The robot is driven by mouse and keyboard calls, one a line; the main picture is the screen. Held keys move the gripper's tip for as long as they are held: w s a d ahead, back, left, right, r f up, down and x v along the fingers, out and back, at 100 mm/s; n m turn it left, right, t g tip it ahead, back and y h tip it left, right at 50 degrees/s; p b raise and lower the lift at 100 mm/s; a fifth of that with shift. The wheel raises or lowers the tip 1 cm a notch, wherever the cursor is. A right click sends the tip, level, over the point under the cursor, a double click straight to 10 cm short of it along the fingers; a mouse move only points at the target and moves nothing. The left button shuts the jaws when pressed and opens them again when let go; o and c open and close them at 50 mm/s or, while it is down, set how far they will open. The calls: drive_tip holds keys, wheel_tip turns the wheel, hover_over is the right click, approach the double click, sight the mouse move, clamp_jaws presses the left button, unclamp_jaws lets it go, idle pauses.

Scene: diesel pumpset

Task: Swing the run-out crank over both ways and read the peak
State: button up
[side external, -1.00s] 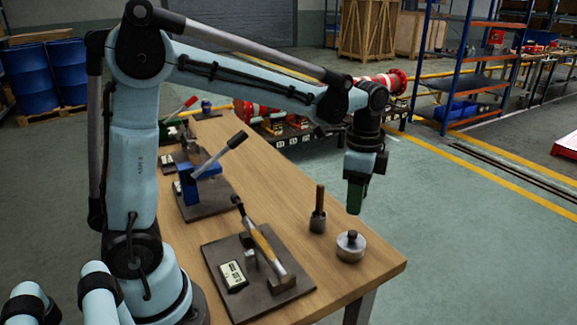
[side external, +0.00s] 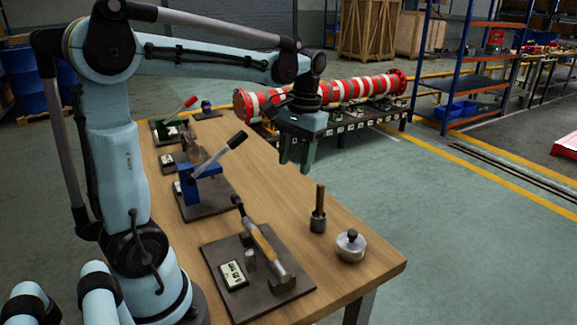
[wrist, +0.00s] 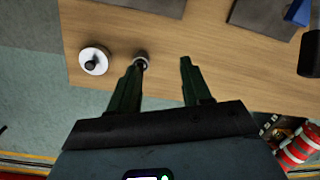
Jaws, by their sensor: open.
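On the nearest dark plate (side external: 225,262) is a fixture with a slanted rod (side external: 262,243), brass-coloured in its middle, with a black knob (side external: 237,201) at its upper end. A white display box (side external: 233,275) lies beside it; its reading is too small to make out. A blue fixture with a black-gripped lever (side external: 222,154) stands farther back. I cannot tell for sure which is the run-out crank. My gripper (side external: 295,166) is open, empty and pointing down above the table's right side, apart from both fixtures. In the wrist view its fingers (wrist: 160,68) are spread.
A slim upright handle in a round base (side external: 318,212) and a round metal weight with a black knob (side external: 350,246) stand near the table's right edge. A green fixture with a red-tipped lever (side external: 180,113) is at the far end. The table's middle (side external: 265,190) is bare wood.

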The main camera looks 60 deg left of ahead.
drive_tip(key=s+a+r+n+g, duration=0.1)
drive_tip(key=s+a+r+n, duration=0.2)
drive_tip(key=s+a+n, duration=0.75)
drive_tip(key=d+f+n, duration=0.1)
drive_tip(key=f, duration=0.2)
drive_tip(key=d+f+n, duration=0.1)
drive_tip(key=f, duration=0.3)
drive_tip(key=s+d+f+n, duration=0.1)
drive_tip(key=f, duration=0.3)
drive_tip(key=shift+d+f, duration=0.2)
drive_tip(key=shift+d, duration=0.05)
clamp_jaws()
drive_tip(key=shift+s, duration=0.2)
